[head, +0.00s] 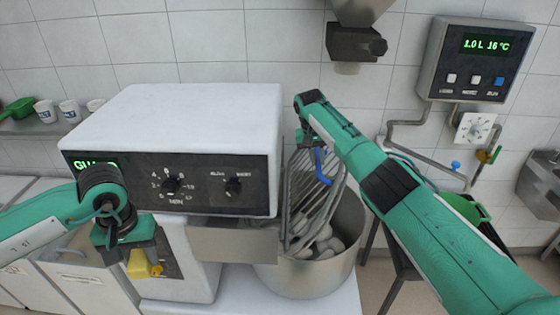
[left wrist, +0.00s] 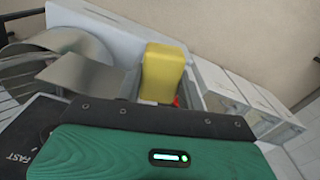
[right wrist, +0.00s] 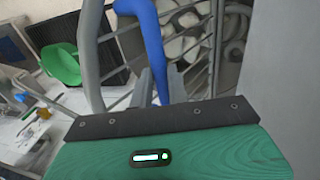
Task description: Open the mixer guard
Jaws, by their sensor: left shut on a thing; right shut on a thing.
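The mixer (head: 180,115) is a white machine with a black control panel. Its wire guard (head: 308,195) stands steeply tilted above the steel bowl (head: 320,275), leaving the bowl's front uncovered, with pale lumps inside. My right gripper (head: 318,148) is shut on the guard's blue handle (head: 322,168), which also shows in the right wrist view (right wrist: 150,40). My left gripper (head: 138,250) is shut on a yellow piece (head: 143,266) low at the mixer's left front. The yellow piece (left wrist: 163,72) is large in the left wrist view; the fingertips are hidden there.
A control box (head: 475,60) with a green display hangs on the wall at right, with pipes below. Cups (head: 68,111) and a green scoop (head: 18,108) sit on the left shelf. A green container (head: 468,208) is behind my right arm.

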